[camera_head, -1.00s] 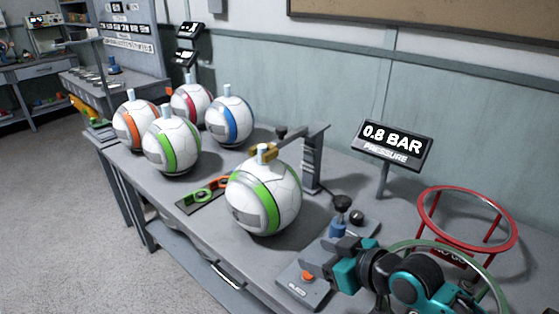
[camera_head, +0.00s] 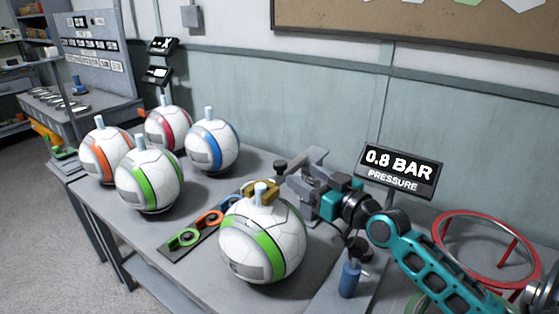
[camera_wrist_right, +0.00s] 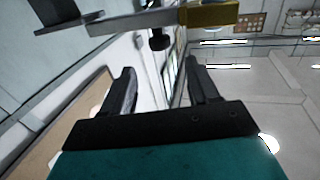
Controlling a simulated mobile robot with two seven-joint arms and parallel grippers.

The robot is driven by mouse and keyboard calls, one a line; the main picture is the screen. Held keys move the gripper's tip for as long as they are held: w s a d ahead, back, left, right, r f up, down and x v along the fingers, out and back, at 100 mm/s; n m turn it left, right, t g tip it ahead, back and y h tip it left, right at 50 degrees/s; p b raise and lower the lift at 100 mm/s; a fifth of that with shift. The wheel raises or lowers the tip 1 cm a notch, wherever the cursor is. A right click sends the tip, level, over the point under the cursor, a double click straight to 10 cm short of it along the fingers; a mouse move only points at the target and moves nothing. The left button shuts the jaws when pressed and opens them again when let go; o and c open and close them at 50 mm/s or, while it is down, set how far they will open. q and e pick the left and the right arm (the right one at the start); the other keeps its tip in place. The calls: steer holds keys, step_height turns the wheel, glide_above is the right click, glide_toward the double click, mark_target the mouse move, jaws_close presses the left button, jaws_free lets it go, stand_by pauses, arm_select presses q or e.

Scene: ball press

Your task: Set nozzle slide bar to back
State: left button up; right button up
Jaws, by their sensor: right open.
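The nozzle slide bar shows best in the right wrist view, as a grey bar (camera_wrist_right: 140,20) with a brass nozzle block (camera_wrist_right: 212,14) at its end. A dark knob (camera_wrist_right: 158,41) hangs from the bar in that picture, just beyond the fingertips. My right gripper (camera_wrist_right: 165,78) is open with nothing between its fingers. In the head view my right gripper (camera_head: 290,168) is beside the bar, above and behind the green-striped ball (camera_head: 262,240) under the press. It hides much of the bar and post. I cannot tell whether it touches the knob. My left gripper is not in view.
A pressure sign (camera_head: 399,172) reads 0.8 BAR. A red ring stand (camera_head: 487,215) is at the right. Several balls, including a blue-striped one (camera_head: 212,146), stand at the left. A blue-bodied lever (camera_head: 349,280) stands below my arm.

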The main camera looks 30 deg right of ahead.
mark_target(285, 165)
steer(key=w, duration=0.6)
steer(key=w+a, duration=0.1)
steer(key=w, duration=0.2)
steer(key=shift+a, duration=0.1)
jaws_close()
stand_by(0.4)
